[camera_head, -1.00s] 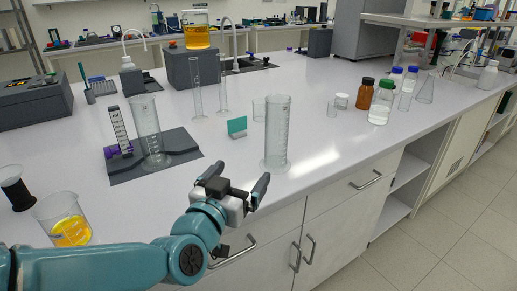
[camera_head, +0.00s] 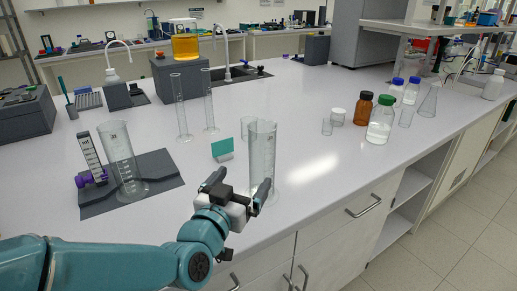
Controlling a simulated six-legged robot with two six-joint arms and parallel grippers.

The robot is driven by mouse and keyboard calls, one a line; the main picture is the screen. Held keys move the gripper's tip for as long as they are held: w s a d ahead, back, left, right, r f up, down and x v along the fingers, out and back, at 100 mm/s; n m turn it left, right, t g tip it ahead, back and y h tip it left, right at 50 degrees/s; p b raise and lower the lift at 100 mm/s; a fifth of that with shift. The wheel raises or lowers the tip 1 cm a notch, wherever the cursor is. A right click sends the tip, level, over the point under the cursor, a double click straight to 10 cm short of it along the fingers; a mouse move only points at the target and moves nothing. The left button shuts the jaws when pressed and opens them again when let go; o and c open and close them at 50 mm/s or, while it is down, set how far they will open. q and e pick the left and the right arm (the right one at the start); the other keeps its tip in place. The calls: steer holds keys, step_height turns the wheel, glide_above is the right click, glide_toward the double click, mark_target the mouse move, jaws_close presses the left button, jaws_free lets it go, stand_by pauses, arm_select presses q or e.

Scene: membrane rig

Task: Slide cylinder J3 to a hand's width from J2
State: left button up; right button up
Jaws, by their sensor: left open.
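A large clear graduated cylinder (camera_head: 262,150) stands upright near the bench's front edge. Another clear graduated cylinder (camera_head: 121,155) stands on a dark grey mat (camera_head: 160,168) at the left. Two slimmer clear cylinders (camera_head: 181,105) (camera_head: 209,98) stand farther back. I cannot read any J2 or J3 labels. My left gripper (camera_head: 239,186) is open and empty, in front of the large cylinder's lower left. Its right finger overlaps the cylinder's lower part in the picture; I cannot tell whether they touch. My right gripper is not in view.
A teal card (camera_head: 222,148) stands left of the large cylinder. A brown bottle (camera_head: 363,109), a green-capped bottle (camera_head: 380,122) and small glassware stand at the right. A purple-knobbed stand (camera_head: 92,160) is on the mat. The bench's front edge is close to my gripper.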

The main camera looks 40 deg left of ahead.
mark_target(264, 150)
arm_select(q)
steer(key=p+x, duration=0.6)
steer(key=x, duration=0.7)
steer(key=shift+r+p, duration=0.1)
steer(key=shift+p, duration=0.2)
steer(key=shift+w+a, duration=0.1)
steer(key=shift+w, duration=0.3)
steer(key=shift+s, duration=0.1)
steer(key=shift+c, duration=0.6)
steer(key=c, duration=1.1)
steer(key=shift+s+a+b, duration=0.25)
steer(key=shift+a+b, duration=0.2)
steer(key=shift+a, duration=0.05)
steer(key=shift+c, duration=0.2)
steer(key=shift+s+a+b, duration=0.4)
steer(key=shift+a+b, duration=0.1)
steer(key=shift+a, duration=0.2)
steer(key=shift+s+a+b, duration=0.45)
steer(key=shift+a, duration=0.2)
steer(key=shift+s+a+b, duration=0.4)
steer(key=shift+a+b, duration=0.1)
steer(key=shift+a, duration=0.2)
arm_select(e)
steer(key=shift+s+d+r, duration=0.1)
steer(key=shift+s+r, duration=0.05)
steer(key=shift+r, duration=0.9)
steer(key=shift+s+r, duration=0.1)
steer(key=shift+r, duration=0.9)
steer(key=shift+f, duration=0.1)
